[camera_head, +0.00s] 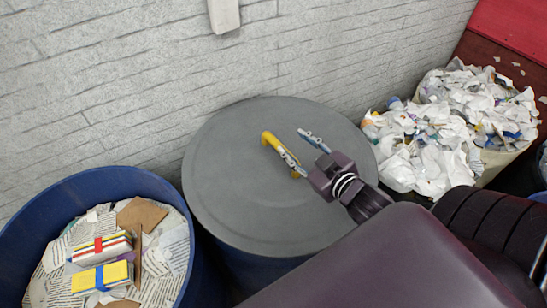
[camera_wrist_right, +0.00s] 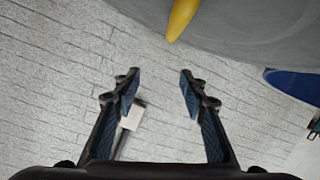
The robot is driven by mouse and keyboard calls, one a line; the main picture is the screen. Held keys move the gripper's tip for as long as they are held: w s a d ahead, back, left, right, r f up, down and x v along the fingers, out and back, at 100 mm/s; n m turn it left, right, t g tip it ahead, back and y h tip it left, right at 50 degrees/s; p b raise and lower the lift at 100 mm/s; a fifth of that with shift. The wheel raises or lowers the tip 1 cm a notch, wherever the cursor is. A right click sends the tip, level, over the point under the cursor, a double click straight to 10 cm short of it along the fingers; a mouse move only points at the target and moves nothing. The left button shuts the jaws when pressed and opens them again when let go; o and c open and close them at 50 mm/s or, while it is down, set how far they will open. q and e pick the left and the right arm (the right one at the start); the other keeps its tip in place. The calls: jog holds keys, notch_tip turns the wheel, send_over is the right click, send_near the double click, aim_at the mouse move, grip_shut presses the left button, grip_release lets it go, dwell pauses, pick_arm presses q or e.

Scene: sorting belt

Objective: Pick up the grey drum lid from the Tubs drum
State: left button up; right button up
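The grey drum lid (camera_head: 232,170) lies flat on a dark blue drum (camera_head: 255,268) in the middle of the head view. A yellow handle (camera_head: 270,140) stands on the lid, partly hidden by a finger of my right gripper. My right gripper (camera_head: 301,148) is open over the lid, close to the handle. In the right wrist view, the gripper's fingers (camera_wrist_right: 159,84) are spread with nothing between them. The handle's end (camera_wrist_right: 182,18) and the lid (camera_wrist_right: 238,32) show at the top, beyond the fingertips. My left gripper is not in view.
A blue drum (camera_head: 60,195) of paper and bundled books stands at left. A bin (camera_head: 505,160) heaped with crumpled white paper stands at right. A pale brick wall (camera_head: 120,75) rises behind the lidded drum.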

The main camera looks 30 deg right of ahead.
notch_tip(320, 180, down, 4)
jog(key=b, duration=0.4)
jog(key=shift+s+f, duration=0.15)
jog(key=shift+f, duration=0.1)
jog(key=shift+w+f+b, duration=0.2)
jog(key=shift+f+b, duration=0.5)
jog(key=shift+f, duration=0.05)
jog(key=shift+w+f, duration=0.1)
jog(key=shift+w, duration=0.15)
jog(key=shift+w+f, duration=0.1)
jog(key=shift+w, duration=0.6)
jog(key=p+x, duration=0.1)
jog(key=x, duration=0.1)
jog(key=p+x, duration=0.1)
jog(key=x, duration=0.1)
jog(key=shift+w+f, duration=0.25)
jog(key=shift+f, duration=0.05)
jog(key=shift+w+f, duration=0.3)
jog(key=shift+w, duration=0.3)
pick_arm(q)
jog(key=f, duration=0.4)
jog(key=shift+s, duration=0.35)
pick_arm(e)
grip_shut()
